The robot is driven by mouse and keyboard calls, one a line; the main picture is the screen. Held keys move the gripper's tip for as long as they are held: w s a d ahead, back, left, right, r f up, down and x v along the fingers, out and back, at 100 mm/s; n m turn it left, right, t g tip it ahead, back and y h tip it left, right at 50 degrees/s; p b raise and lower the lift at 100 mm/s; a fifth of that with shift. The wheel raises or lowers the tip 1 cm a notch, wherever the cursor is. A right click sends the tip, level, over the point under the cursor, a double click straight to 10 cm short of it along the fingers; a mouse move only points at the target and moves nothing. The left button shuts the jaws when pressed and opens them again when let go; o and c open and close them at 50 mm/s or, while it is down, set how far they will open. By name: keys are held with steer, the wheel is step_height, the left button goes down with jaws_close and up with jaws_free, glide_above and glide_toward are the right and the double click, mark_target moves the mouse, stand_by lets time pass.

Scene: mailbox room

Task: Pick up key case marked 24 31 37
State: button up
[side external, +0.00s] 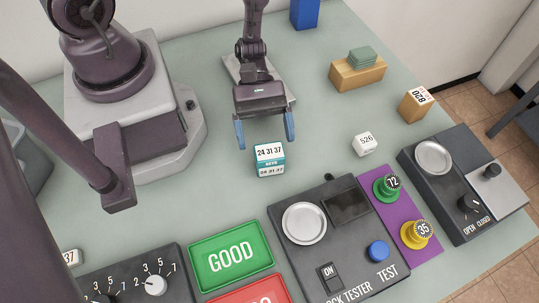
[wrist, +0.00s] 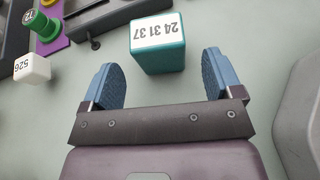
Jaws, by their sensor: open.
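The key case marked 24 31 37 (side external: 270,160) is a small teal box with white number labels on its top and side. It stands upright on the green-grey table. In the wrist view the key case (wrist: 158,45) lies ahead of the fingertips, roughly centred between them. My gripper (side external: 266,140) is open and empty, with blue finger pads on either side of the gap. The wrist view shows the same gripper (wrist: 160,72) with its fingers spread wider than the case. The case does not appear to be held or touched.
A white cube marked 526 (side external: 365,144) stands to the right. The lock tester (side external: 340,240) and green GOOD tray (side external: 231,255) are at the front. A purple mat (side external: 399,212) carries the green 72 and yellow 35 pieces. A wooden block marked 820 (side external: 415,105) stands at the right.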

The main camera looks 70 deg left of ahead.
mark_target(269, 158)
steer(key=x, duration=0.4)
steer(key=shift+s+d, duration=0.1)
steer(key=shift+d, duration=0.3)
steer(key=c, duration=1)
steer(key=shift+c, duration=0.2)
steer(key=shift+r, duration=0.15)
